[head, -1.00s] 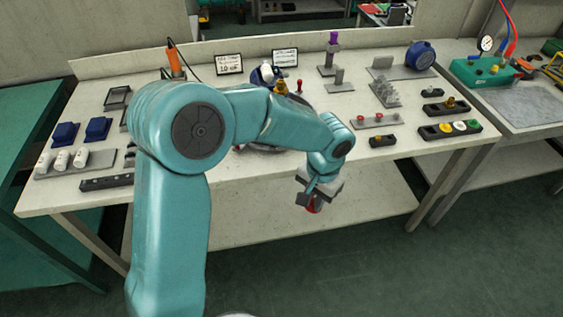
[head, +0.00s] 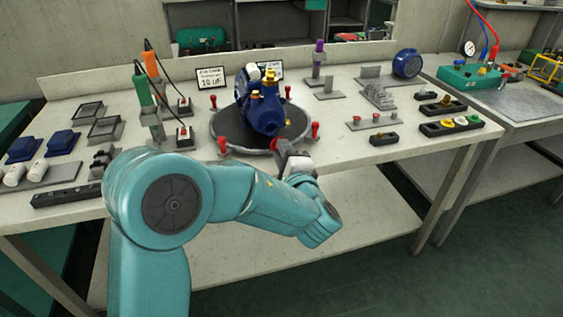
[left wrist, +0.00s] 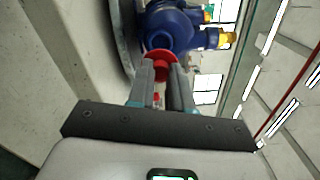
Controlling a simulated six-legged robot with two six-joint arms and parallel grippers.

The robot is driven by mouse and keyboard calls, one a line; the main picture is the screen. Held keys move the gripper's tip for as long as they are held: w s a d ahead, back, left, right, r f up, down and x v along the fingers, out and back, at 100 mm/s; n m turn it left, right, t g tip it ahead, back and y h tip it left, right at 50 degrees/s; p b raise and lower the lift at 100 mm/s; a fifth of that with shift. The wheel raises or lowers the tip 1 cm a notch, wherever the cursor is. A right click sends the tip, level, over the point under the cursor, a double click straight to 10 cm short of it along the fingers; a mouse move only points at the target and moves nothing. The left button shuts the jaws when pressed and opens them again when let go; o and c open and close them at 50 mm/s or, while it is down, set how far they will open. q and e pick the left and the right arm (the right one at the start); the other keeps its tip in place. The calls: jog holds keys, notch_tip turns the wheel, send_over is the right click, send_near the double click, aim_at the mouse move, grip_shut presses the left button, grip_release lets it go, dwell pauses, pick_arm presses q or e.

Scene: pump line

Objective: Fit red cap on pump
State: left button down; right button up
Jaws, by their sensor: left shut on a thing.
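The blue pump (head: 262,112) stands on a round dark turntable (head: 228,135) in the head view, with brass-coloured fittings on top. My left gripper (head: 281,150) is at the turntable's front edge, just in front of the pump, and is shut on the red cap (head: 274,144). In the left wrist view the gripper's fingers (left wrist: 162,72) hold the red cap (left wrist: 160,55) by its stem. The cap's disc faces the round port of the pump (left wrist: 180,25), very close. I cannot tell whether they touch. My right gripper is out of view.
Red-topped posts (head: 315,130) stand around the turntable's rim. Green and orange tools in a stand (head: 150,120) are to the left. A rack with red caps (head: 376,121) and a rack with coloured caps (head: 450,126) lie to the right.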

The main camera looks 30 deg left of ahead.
aim_at(271, 129)
pick_arm(q)
jog(key=p+x, duration=0.2)
jog(key=x, duration=0.2)
jog(key=shift+a+r, duration=0.1)
jog(key=shift+a, duration=0.05)
jog(key=shift+w+a, duration=0.15)
jog(key=shift+a, duration=0.1)
jog(key=shift+w+a+f+b, duration=0.15)
jog(key=shift+f+b, duration=0.05)
jog(key=shift+b, duration=0.15)
jog(key=shift+w+a+r, duration=0.1)
jog(key=shift+w+a, duration=0.15)
jog(key=shift+a, duration=0.05)
jog(key=shift+b, duration=0.75)
jog(key=shift+b, duration=0.45)
jog(key=shift+w+a+b, duration=0.25)
jog(key=shift+w+b, duration=0.05)
dwell(0.9)
